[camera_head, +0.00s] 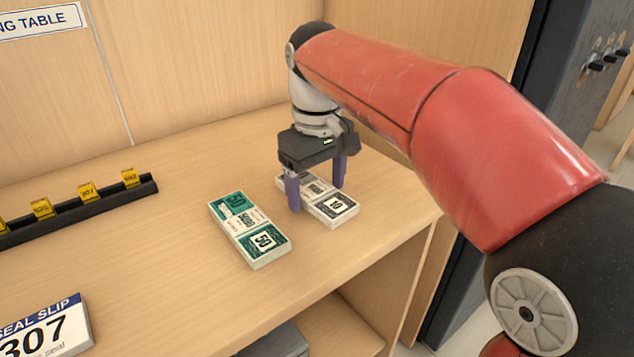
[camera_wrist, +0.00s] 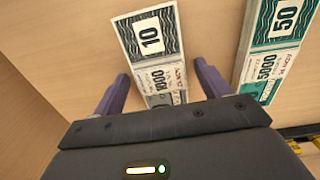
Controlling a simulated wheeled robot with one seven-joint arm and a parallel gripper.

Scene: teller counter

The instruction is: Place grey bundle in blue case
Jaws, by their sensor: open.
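The grey bundle (camera_head: 337,207), a banded stack of notes marked 10, lies flat on the wooden table. It also shows in the wrist view (camera_wrist: 150,45), with its near part between my fingers. My gripper (camera_head: 317,195) points down over the bundle with its two purple fingers apart, one on each side of it. In the wrist view the fingers (camera_wrist: 158,92) are open, with a visible gap beside the bundle. I cannot tell how far the fingertips are above the table. No blue case can be made out in either view.
A green bundle (camera_head: 248,230) marked 50 lies just left of the grey one. A black rack (camera_head: 75,211) with several yellow tags stands at the left. A seal slip block (camera_head: 45,327) marked 307 is at the front left. A dark grey object (camera_head: 275,342) sits below the table edge.

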